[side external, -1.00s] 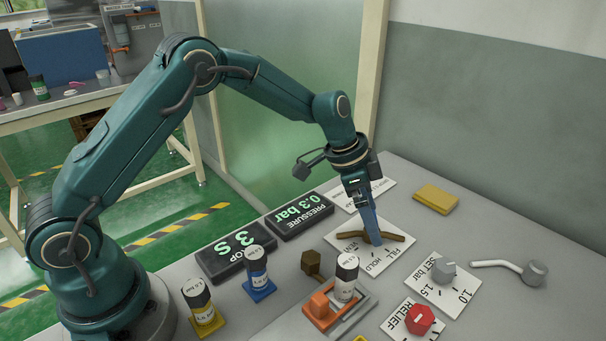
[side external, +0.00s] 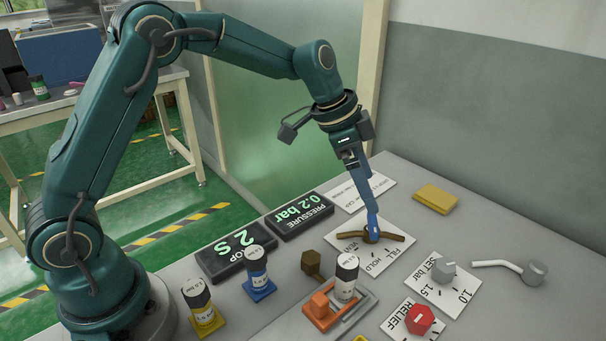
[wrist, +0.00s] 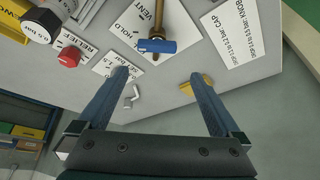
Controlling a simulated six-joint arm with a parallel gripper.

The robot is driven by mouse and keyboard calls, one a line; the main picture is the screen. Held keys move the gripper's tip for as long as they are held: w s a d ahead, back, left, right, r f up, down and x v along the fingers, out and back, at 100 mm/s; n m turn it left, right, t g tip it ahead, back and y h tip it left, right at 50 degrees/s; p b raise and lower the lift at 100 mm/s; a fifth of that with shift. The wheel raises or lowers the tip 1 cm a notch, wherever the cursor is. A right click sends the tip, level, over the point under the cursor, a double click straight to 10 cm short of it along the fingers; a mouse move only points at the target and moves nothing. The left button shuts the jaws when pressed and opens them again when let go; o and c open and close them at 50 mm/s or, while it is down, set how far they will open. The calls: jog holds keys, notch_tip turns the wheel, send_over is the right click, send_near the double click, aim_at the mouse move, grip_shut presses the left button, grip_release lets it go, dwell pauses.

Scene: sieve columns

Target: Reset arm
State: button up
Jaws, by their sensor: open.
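My gripper (side external: 369,208) is open and empty above the brown valve pipe (side external: 390,236) on the white FILL/HOLD/VENT plate (side external: 374,262). In the wrist view the fingers of my gripper (wrist: 160,78) are spread wide. The blue valve handle (wrist: 156,46) lies beyond the fingertips, across the brass-coloured pipe (wrist: 180,24), with nothing between the fingers. In the side view the blue handle (side external: 373,228) shows just below my fingertips; the exact gap is hard to tell there.
Around the valve are a red RELIEF knob (side external: 420,319), a grey SET knob (side external: 444,268), a column in an orange clamp (side external: 321,307), blue (side external: 258,285) and yellow (side external: 206,319) stands, a PRESSURE display (side external: 300,216), and a yellow block (side external: 436,198).

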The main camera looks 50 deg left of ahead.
jog(key=s+a+r+n+t+y, duration=0.1)
jog(key=s+a+r+n+t, duration=0.1)
jog(key=s+r, duration=0.9)
jog(key=s+a+f+n+y, duration=0.1)
jog(key=s+f+n, duration=0.2)
jog(key=s, duration=0.3)
jog(key=s+a+f+n+y, duration=0.1)
jog(key=s+a+f+n, duration=0.1)
jog(key=s, duration=0.5)
jog(key=shift+s+a+f+n, duration=0.15)
jog(key=shift+a+f+n, duration=0.15)
jog(key=shift+f+n, duration=0.55)
